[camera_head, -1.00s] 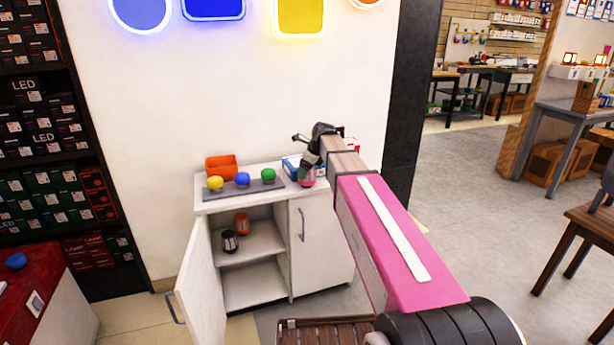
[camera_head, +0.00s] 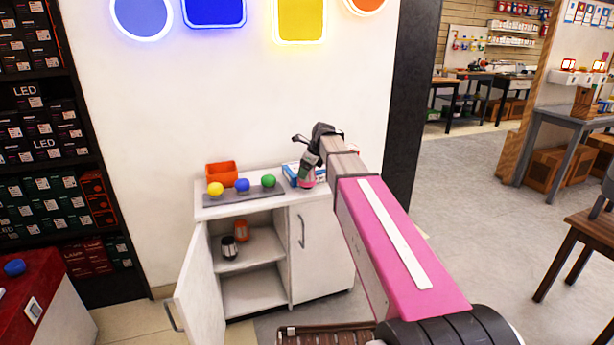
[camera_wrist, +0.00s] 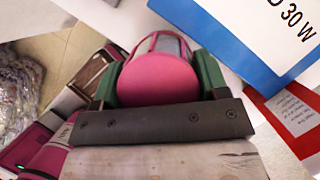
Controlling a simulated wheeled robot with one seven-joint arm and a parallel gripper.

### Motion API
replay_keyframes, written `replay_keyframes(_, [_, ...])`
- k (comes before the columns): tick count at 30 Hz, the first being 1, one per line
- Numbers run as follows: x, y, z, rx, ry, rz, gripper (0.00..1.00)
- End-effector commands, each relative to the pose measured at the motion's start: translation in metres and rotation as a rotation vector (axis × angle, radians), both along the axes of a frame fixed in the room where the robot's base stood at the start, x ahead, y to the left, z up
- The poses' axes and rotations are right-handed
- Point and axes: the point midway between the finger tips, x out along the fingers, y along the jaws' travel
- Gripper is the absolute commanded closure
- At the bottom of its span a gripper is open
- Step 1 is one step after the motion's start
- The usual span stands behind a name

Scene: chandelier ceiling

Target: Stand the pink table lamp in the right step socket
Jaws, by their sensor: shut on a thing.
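My gripper (camera_head: 311,172) is shut on the pink table lamp (camera_head: 307,181) above the right part of the white cabinet top. In the wrist view the lamp's round pink end (camera_wrist: 160,78) sits between the two green fingers of my gripper (camera_wrist: 158,85); a paler, ribbed part shows behind it. I cannot tell whether the lamp touches the cabinet top. A grey strip (camera_head: 206,201) on the cabinet bears a yellow, a blue and a green ball. I cannot make out a right step socket.
A blue and white box (camera_head: 290,171) stands close beside my gripper; it also shows in the wrist view (camera_wrist: 240,30). An orange bin (camera_head: 221,172) is behind the balls. The cabinet's left door (camera_head: 200,285) hangs open; an orange and a dark object stand inside.

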Motion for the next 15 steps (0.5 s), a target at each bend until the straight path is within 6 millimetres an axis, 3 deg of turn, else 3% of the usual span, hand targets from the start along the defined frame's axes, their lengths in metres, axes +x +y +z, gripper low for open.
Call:
replay_keyframes(3, [0.001,0.000,0.020,0.000,-0.002,0.001,0.67])
replay_keyframes(15, [-0.055,0.063,0.065,0.000,-0.002,0.004,0.67])
